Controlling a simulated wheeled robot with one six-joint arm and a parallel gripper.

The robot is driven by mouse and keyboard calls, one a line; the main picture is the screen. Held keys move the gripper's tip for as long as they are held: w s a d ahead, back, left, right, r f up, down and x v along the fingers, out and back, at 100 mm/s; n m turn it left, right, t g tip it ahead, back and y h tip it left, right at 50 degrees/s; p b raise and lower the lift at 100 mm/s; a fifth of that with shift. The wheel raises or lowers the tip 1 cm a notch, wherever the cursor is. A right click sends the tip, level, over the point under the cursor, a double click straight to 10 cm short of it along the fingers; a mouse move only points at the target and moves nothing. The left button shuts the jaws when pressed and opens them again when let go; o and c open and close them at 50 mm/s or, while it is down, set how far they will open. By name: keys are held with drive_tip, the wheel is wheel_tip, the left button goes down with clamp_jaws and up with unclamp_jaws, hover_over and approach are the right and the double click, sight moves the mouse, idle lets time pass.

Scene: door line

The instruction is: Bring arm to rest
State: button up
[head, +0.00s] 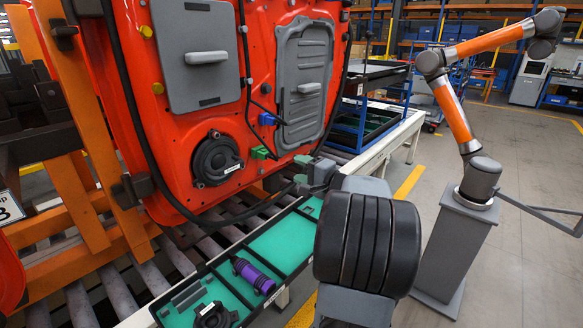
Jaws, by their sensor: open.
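My gripper (302,170) is in the middle of the head view, in front of the lower right edge of the red door (165,95). Its jaws are open, and I see nothing held between them. They point left toward the door, right of a small green connector (260,153). I cannot tell whether they touch the door or its black edge seal. My own dark, rounded arm link (368,245) fills the lower middle and hides part of what lies behind.
Below the door runs a roller conveyor (180,258) with a green-lined tray (280,243) holding a purple cylinder (253,276) and a black round part (213,315). An orange-and-grey arm (455,115) stands on a pedestal (450,250) at right.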

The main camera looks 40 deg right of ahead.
drive_tip(key=s+d, duration=0.2)
drive_tip(key=s, duration=1.1)
drive_tip(key=shift+d, duration=0.15)
